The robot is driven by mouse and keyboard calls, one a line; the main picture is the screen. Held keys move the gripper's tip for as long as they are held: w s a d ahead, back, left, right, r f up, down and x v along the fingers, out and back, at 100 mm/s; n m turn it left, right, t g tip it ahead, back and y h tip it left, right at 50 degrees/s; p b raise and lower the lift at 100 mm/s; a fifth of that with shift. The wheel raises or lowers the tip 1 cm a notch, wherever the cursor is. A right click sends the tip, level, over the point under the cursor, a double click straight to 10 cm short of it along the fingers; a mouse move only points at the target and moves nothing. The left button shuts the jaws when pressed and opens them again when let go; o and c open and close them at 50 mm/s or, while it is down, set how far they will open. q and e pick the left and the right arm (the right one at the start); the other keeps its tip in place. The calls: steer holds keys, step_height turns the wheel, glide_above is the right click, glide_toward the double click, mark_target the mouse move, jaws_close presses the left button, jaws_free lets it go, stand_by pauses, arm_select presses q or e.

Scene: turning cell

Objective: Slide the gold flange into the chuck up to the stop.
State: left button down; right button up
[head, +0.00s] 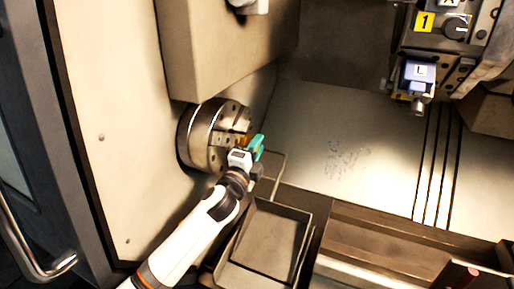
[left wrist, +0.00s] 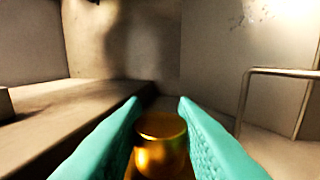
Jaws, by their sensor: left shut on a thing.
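The chuck (head: 197,137) is a round grey metal disc with stepped jaws, mounted on the pale wall left of centre in the head view. My left gripper (head: 257,145), with teal fingers, is at the chuck's right side, close to its jaws. It is shut on the gold flange (head: 243,143), of which only a small patch shows beside the jaws. In the left wrist view the flange (left wrist: 161,146) is a shiny gold cylinder between the two teal fingers. I cannot tell whether it touches or enters the jaws. The stop is not visible. My right gripper is not in view.
A beige housing (head: 225,50) overhangs the chuck. A tool turret (head: 450,40) stands at upper right. Below are an open tray (head: 264,279) and a thin metal rail (head: 279,166). The sloped metal floor (head: 350,150) right of the gripper is clear.

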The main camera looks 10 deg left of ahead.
arm_select(q)
steer(key=shift+a+r, duration=0.1)
steer(key=shift+a, duration=0.25)
steer(key=shift+f, duration=0.2)
stand_by(0.4)
steer(key=c, duration=1.1)
jaws_free()
steer(key=shift+a, duration=0.2)
steer(key=shift+o, duration=0.9)
steer(key=shift+d+f, duration=0.1)
steer(key=shift+d, duration=0.1)
steer(key=s+d, duration=0.1)
steer(key=d, duration=0.5)
steer(key=shift+d, duration=0.15)
steer(key=shift+s, duration=0.1)
